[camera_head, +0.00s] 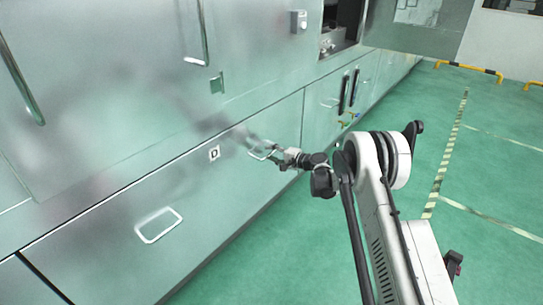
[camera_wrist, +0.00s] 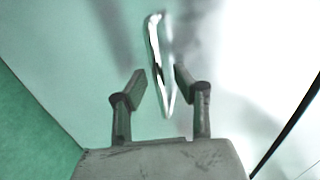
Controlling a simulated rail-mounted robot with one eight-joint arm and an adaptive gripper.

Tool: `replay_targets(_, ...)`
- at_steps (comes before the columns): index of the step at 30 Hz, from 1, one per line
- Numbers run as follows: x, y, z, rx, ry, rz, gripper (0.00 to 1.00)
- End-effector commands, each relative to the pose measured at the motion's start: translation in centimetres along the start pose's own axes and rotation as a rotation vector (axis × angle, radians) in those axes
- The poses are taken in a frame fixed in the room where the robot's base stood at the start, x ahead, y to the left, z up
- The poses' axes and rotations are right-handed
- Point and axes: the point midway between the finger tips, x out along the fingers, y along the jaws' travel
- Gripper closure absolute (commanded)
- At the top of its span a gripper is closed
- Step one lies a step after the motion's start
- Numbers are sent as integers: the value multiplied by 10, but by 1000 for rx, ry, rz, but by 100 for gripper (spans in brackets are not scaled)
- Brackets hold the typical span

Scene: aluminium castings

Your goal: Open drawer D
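Drawer D (camera_head: 190,195) is a wide, glossy metal front low on the cabinet, with a small "D" label (camera_head: 214,153) near its top edge. Its front looks flush with the cabinet. It has a left loop handle (camera_head: 158,225) and a right loop handle (camera_head: 262,150). My gripper (camera_head: 277,154) is at the right handle. In the wrist view, the two fingers of my gripper (camera_wrist: 160,86) are apart, and the metal handle (camera_wrist: 155,45) runs between them. The right finger is close to the handle; I cannot tell whether it touches.
Upper doors with long handles (camera_head: 22,85) are above drawer D. The green floor (camera_head: 480,150) in front is clear, with striped marking lines and yellow-black barriers (camera_head: 468,68) farther back.

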Motion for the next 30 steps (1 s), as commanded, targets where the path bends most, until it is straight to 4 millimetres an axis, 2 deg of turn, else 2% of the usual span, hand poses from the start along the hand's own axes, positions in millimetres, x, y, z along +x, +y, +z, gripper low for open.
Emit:
replay_targets(8, 1, 0, 0, 0, 1, 0, 72)
replay_targets(12, 1, 0, 0, 0, 1, 0, 90)
replay_targets(15, 1, 0, 0, 0, 1, 0, 100)
replay_targets(30, 1, 0, 3, -1, -3, 0, 100)
